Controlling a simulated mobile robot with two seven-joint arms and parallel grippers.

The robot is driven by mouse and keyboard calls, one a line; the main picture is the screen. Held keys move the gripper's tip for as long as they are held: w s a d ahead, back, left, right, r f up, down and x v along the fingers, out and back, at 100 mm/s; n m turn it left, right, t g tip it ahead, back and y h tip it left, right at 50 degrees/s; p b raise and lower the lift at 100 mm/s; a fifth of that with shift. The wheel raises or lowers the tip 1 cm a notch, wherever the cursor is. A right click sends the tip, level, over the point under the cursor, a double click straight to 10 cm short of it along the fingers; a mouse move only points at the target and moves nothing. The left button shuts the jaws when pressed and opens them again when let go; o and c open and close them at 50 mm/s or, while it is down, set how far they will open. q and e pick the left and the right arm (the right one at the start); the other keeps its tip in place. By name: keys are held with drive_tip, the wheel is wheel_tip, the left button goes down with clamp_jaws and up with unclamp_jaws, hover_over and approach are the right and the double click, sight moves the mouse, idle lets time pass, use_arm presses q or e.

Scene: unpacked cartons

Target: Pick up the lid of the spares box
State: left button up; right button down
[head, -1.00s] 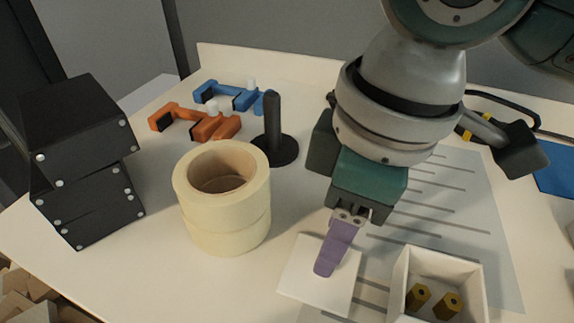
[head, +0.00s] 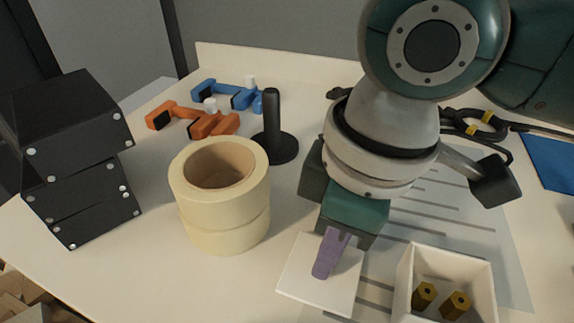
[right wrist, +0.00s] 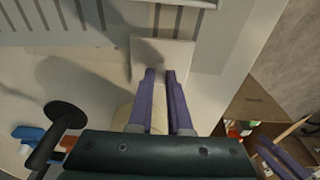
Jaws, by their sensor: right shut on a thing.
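The lid of the spares box is a thin white square plate (head: 341,290), lying on or just above the table at the lower middle of the head view. It also shows in the right wrist view (right wrist: 180,55). My right gripper (head: 320,274) has its purple fingers pointing down onto the middle of the lid. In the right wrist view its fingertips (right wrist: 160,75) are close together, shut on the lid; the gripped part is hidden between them. The open white spares box (head: 407,300) stands right of the lid with yellow-brown pieces inside. Purple bars, apparently my left gripper (right wrist: 280,158), show at the wrist view's lower right.
Two stacked tape rolls (head: 225,225) stand left of the lid. A black post on a round base (head: 273,125), orange (head: 195,120) and blue (head: 232,94) clamps stand behind them. Black boxes (head: 75,160) are stacked far left. A coiled cable (head: 480,125) lies behind my right arm.

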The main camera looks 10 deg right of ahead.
use_arm(q)
drive_tip(key=shift+d, duration=0.1)
use_arm(e)
drive_tip(key=shift+r, duration=0.1)
idle(0.4)
drive_tip(key=shift+r, duration=0.25)
use_arm(q)
wheel_tip(320, 180, up, 6)
drive_tip(key=p, duration=0.6)
drive_tip(key=shift+r, duration=0.25)
use_arm(e)
wheel_tip(320, 180, up, 19)
drive_tip(key=shift+r, duration=0.2)
use_arm(q)
drive_tip(key=shift+r+p, duration=0.1)
drive_tip(key=shift+p, duration=0.25)
